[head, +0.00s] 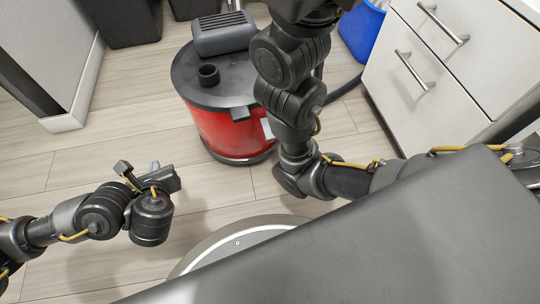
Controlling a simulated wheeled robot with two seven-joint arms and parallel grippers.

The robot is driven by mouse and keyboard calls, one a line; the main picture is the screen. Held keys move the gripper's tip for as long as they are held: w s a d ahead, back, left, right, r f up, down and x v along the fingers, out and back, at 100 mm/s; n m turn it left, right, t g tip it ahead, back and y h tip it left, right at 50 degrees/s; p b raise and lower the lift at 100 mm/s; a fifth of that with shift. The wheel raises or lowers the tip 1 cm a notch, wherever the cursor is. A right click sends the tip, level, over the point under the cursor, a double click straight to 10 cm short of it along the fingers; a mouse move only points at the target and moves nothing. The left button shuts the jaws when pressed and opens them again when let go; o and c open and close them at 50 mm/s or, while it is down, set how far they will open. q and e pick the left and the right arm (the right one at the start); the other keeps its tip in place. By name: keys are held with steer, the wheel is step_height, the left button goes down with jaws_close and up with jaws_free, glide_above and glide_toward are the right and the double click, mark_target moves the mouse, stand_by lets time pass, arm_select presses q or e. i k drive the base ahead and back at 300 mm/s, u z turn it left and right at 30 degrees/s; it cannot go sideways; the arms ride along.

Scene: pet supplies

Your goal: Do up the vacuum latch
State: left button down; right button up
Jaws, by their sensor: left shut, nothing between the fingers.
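The vacuum (218,130) stands upright on the floor at upper centre, with a red drum, a dark grey lid, a raised motor block and a round black port on top. A small dark latch (242,114) sits at the front of the lid rim. I cannot tell from here whether it is fastened. My right arm hides the vacuum's right side. My left gripper (156,169) is shut and empty, low at the left, well apart from the vacuum. My right arm rises past the vacuum to the top edge, and its gripper is out of view.
A white drawer cabinet (440,85) with metal handles stands at the right. A blue container (362,32) and a dark hose (345,88) are beside it. Dark bins (128,22) stand at the back left near a wall end. The wood floor left of the vacuum is clear.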

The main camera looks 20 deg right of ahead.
mark_target(269, 136)
steer(key=u, duration=1.95)
steer(key=k, duration=0.9)
steer(key=z, duration=2.2)
